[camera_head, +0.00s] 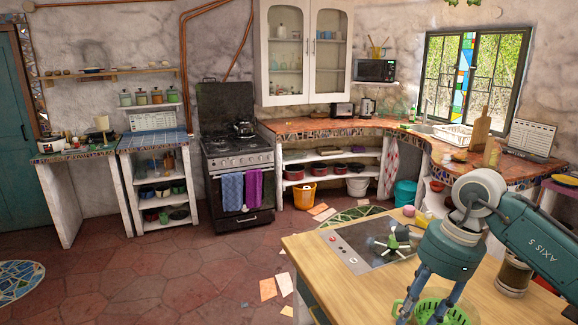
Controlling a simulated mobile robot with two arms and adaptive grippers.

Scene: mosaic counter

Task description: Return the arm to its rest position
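My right arm (535,243) comes in from the right over the wooden island (315,257). Its gripper (424,308) points down with its two fingers apart, at a green slatted basket (457,313) by the bottom edge of the view. The fingers overlap the basket's left side in the picture; I cannot tell whether they touch it. Nothing shows held between them. My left gripper is not in view.
A brown jar (513,277) stands close below my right arm. Yellow and pink round items (424,216) lie at the island's far edge.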

